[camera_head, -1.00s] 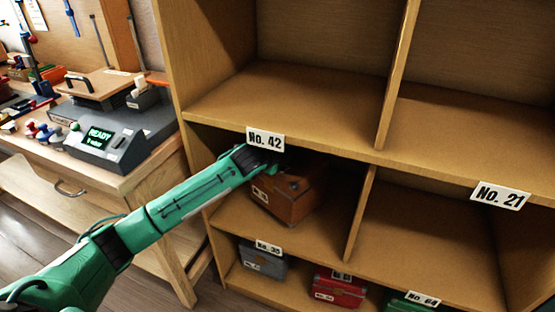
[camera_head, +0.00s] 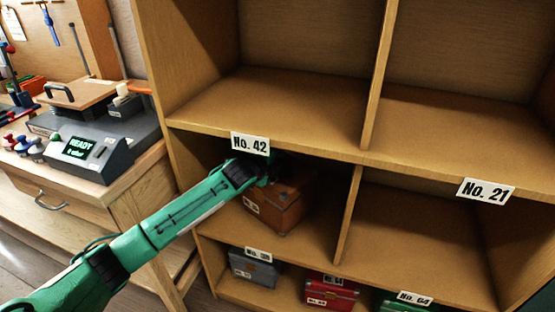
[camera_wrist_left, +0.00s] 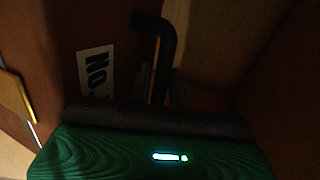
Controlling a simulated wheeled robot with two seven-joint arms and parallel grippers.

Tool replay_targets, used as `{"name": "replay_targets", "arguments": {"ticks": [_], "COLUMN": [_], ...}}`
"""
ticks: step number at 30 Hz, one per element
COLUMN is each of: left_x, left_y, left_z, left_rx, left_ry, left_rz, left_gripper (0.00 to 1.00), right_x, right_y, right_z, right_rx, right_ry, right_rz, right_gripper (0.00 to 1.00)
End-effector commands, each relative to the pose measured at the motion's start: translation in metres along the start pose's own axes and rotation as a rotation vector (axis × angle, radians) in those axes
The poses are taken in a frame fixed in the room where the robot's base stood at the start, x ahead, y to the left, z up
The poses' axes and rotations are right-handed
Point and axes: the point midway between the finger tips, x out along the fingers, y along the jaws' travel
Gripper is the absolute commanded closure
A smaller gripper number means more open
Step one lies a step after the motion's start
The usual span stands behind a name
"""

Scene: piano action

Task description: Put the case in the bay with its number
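The brown case (camera_head: 284,203) stands in the middle-row bay below the board bearing the No. 42 label (camera_head: 250,143). A white number tag on its side is too small to read in the head view. In the left wrist view, a tag (camera_wrist_left: 96,75) reads "No." with its digits hidden. A dark bent handle (camera_wrist_left: 156,50) rises beside it. My left gripper (camera_head: 270,170) reaches into this bay at the top of the case, in shadow. Its fingers are too dark to tell whether they grip the handle. My right gripper is out of view.
The bay at right, by the No. 21 label (camera_head: 486,191), is empty, as are the upper bays. A grey case (camera_head: 253,268), a red case (camera_head: 332,292) and a green case (camera_head: 400,300) stand in the bottom row. A bench with a "READY" device (camera_head: 85,150) is at left.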

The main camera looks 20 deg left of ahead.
Motion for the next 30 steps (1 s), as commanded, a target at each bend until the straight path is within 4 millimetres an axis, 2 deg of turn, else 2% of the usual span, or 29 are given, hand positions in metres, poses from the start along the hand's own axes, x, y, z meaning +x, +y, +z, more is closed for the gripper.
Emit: {"name": "replay_targets", "arguments": {"ticks": [1,2,13,17,20,30], "left_x": [0.000,0.000,0.000,-0.009,-0.023,-0.089], "left_y": [0.000,0.000,-0.001,-0.001,-0.002,-0.002], "left_z": [0.000,0.000,0.000,0.001,0.001,0.001], "left_rx": [0.000,0.000,0.000,0.001,0.002,0.002], "left_ry": [0.000,0.000,0.000,0.000,0.000,0.000], "left_rz": [0.000,0.000,-0.001,0.000,0.000,0.000], "left_gripper": [0.68,0.64,0.64,0.64,0.64,0.64], "right_x": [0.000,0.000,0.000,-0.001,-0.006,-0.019], "right_y": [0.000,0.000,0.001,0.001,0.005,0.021], "right_z": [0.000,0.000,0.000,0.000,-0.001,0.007], "right_rx": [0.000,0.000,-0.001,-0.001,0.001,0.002], "right_ry": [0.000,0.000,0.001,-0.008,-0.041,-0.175], "right_rz": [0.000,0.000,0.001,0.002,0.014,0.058], "right_gripper": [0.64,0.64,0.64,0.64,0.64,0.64]}}
